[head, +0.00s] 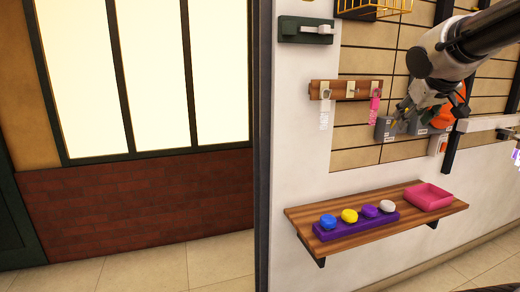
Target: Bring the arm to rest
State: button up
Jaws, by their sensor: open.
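My arm reaches in from the upper right edge in the head view. My gripper (408,108) hangs below my pale wrist, in front of the slatted wall panel and near grey boxes on the wall. It is open, and I see nothing held in it. The fingers are small and dark here, and my wrist covers part of the wall behind.
A wooden hook rail (345,90), grey boxes (385,129) and an orange item (444,117) are near my gripper. Left floor is clear.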

jog(key=s+f+g, duration=0.1)
jog(key=s+f, duration=0.3)
jog(key=s, duration=0.3)
jog(key=s+a+f+g+y, duration=0.1)
jog(key=s+f+g, duration=0.1)
jog(key=s+f, duration=0.2)
jog(key=s+a+f+m+g+y, duration=0.1)
jog(key=s+f, duration=0.3)
jog(key=s, duration=0.6)
jog(key=shift+s+a+g, duration=0.25)
jog(key=shift+g, duration=0.25)
